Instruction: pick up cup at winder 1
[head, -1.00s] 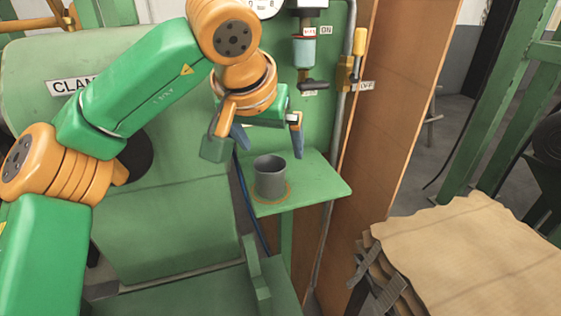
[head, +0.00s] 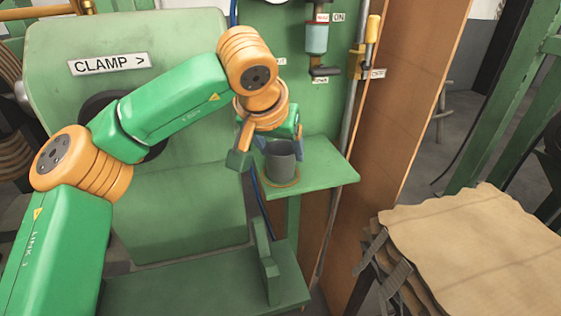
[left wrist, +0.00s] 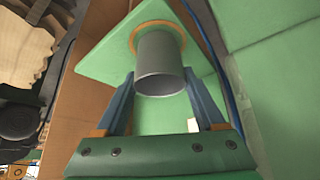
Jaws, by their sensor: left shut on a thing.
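The grey cup (head: 281,163) stands upright on the small green shelf (head: 325,176) at the winder, over an orange ring mark. My left gripper (head: 283,148) is at the cup, with its blue fingers on either side of the cup's upper part. The left wrist view shows the cup (left wrist: 160,66) between the two fingers of my left gripper (left wrist: 160,88). The gripper is shut on the cup. The cup still appears to rest on the shelf. My right gripper is not in view.
The green machine panel with the CLAMP sign (head: 109,64) stands behind my arm. A valve with a blue bowl (head: 317,40) hangs above the shelf. A grey pipe with a yellow handle (head: 373,28) runs to the right. A stack of brown sheets (head: 470,245) is at lower right.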

